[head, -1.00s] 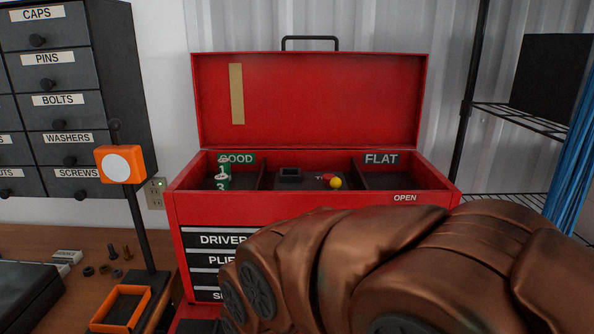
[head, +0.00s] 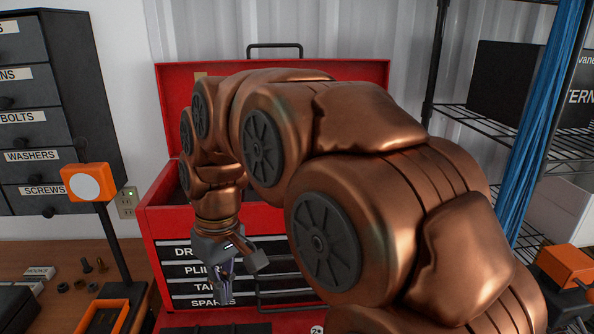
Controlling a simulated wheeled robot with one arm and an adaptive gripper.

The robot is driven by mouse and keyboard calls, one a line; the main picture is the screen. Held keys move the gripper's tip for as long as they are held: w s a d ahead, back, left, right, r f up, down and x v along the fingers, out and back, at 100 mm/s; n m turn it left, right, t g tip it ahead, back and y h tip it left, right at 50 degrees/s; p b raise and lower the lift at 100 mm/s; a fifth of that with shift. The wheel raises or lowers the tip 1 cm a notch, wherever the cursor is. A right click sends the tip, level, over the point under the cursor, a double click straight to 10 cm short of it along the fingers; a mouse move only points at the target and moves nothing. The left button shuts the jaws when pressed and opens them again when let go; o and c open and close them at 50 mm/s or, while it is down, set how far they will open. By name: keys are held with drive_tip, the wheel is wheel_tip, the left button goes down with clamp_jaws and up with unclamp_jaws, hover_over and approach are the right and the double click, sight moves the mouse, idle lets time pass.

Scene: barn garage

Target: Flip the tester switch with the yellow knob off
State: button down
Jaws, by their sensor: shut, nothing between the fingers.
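My gripper (head: 226,297) hangs pointing down in front of the labelled drawers of the red toolbox (head: 170,225). Its fingers are shut and nothing shows between them. My copper arm covers most of the toolbox's open top, so the tester and its yellow knob are hidden now. The raised red lid (head: 270,72) shows behind the arm.
An orange lamp-like head on a black stand (head: 88,182) stands left of the toolbox on the wooden bench. A dark drawer cabinet (head: 80,110) is behind it. A wire shelf (head: 560,145) with blue strands (head: 548,110) is at the right.

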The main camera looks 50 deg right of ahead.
drive_tip(key=w+d+r+p, duration=0.2)
drive_tip(key=w+d+r, duration=0.3)
drive_tip(key=w+r, duration=0.1)
drive_tip(key=w+d+r+t, duration=0.1)
drive_tip(key=w+d+r, duration=0.1)
drive_tip(key=d, duration=0.6)
drive_tip(key=w+d+r+t, duration=0.1)
drive_tip(key=d+r, duration=0.3)
drive_tip(key=d, duration=0.4)
drive_tip(key=w+d+r+t, duration=0.1)
drive_tip(key=w+d+r, duration=0.2)
drive_tip(key=d, duration=0.5)
drive_tip(key=shift+d+p, duration=0.4)
drive_tip(key=shift+p, duration=0.05)
